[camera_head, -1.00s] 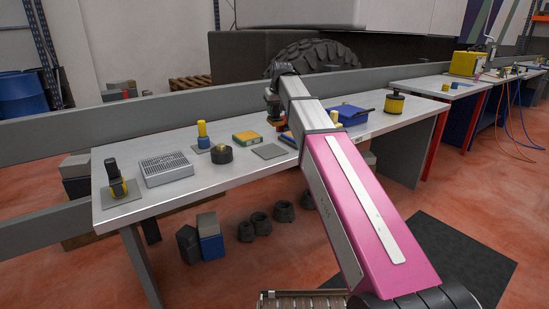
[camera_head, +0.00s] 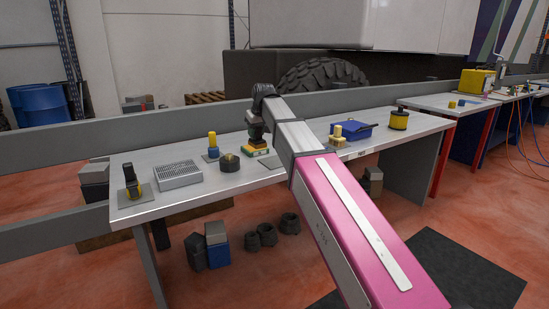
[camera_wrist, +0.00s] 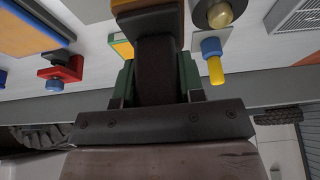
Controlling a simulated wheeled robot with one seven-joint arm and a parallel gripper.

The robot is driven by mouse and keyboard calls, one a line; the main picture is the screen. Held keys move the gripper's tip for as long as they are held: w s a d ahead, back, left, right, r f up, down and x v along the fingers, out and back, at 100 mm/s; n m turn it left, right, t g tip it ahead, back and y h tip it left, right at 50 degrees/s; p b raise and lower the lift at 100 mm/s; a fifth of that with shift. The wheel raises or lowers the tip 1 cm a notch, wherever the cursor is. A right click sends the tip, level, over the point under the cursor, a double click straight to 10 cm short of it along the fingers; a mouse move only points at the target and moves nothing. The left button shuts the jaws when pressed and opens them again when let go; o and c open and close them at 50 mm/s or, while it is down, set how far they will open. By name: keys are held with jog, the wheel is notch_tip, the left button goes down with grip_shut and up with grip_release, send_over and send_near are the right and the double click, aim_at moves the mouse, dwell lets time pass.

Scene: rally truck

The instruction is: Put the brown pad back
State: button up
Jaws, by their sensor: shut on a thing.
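My gripper (camera_head: 257,132) is shut and hangs over the bench, by the yellow-green box (camera_head: 257,149). In the wrist view its green-padded fingers (camera_wrist: 156,78) close on a dark piece with a brownish block (camera_wrist: 148,20) at the far end. This seems to be the brown pad, but much of it is cut off by the picture's top edge. In the head view the held piece is too small and dark to tell apart.
On the bench (camera_head: 150,211) stand a grey vented box (camera_head: 178,175), a black round part (camera_head: 229,163), a yellow-blue piece (camera_head: 213,146), a blue tray (camera_head: 354,131) and a yellow-black cylinder (camera_head: 398,119). A red clamp-like part (camera_wrist: 68,70) shows in the wrist view. A grey rail runs behind.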

jog(key=shift+w+d+f, duration=1.15)
jog(key=shift+w+f, duration=0.3)
jog(key=shift+f, duration=0.25)
jog(key=shift+w+d+f, duration=1.1)
jog(key=shift+w+f, duration=0.3)
jog(key=shift+f, duration=0.25)
jog(key=shift+w+d+f, duration=1.15)
jog(key=shift+w+f, duration=0.3)
jog(key=shift+f, duration=0.25)
jog(key=shift+f, duration=0.25)
jog(key=o, duration=1)
